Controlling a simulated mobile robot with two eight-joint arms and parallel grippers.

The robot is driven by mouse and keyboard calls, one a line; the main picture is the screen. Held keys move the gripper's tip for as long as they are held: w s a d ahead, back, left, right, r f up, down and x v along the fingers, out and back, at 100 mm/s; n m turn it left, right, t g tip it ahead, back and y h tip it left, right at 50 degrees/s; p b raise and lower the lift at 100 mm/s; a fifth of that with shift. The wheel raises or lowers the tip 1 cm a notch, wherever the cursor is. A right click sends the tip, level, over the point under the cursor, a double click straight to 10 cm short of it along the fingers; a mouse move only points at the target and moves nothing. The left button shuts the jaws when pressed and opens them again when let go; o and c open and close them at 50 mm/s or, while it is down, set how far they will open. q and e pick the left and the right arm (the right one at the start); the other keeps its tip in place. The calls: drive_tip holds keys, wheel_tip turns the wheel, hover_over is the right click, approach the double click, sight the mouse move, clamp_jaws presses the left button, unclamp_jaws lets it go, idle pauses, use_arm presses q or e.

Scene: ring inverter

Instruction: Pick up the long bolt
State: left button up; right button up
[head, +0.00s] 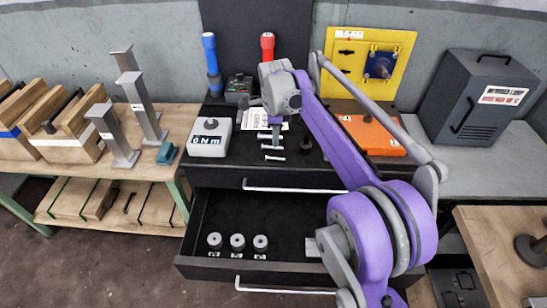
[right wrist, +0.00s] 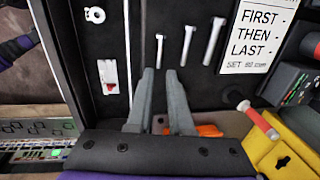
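Three pale bolts lie apart on the black bench top. The long bolt (head: 270,137) is the one nearest the white card, and it also shows in the right wrist view (right wrist: 214,41). The middle-length bolt (right wrist: 187,45) and the shortest bolt (right wrist: 160,50) lie beside it. My right gripper (head: 276,122) is above the bench near the bolts. In the right wrist view its fingers (right wrist: 162,72) are apart and empty, in line with the shortest bolt, left of the long one. My left gripper is not in view.
A white torque box (head: 209,138) stands left of the bolts and a dark knob (head: 305,144) to the right. A printed card (right wrist: 258,38) lies beside the long bolt. Blue (head: 211,62) and red (head: 267,48) handles stand behind. An open drawer (head: 205,262) holding cylinders is in front.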

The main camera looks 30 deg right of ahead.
sight(276, 158)
drive_tip(key=f, duration=0.6)
drive_tip(key=w+f, duration=0.1)
drive_tip(key=f, duration=0.2)
drive_tip(key=shift+w+d, duration=0.1)
drive_tip(key=shift+d, duration=0.2)
clamp_jaws()
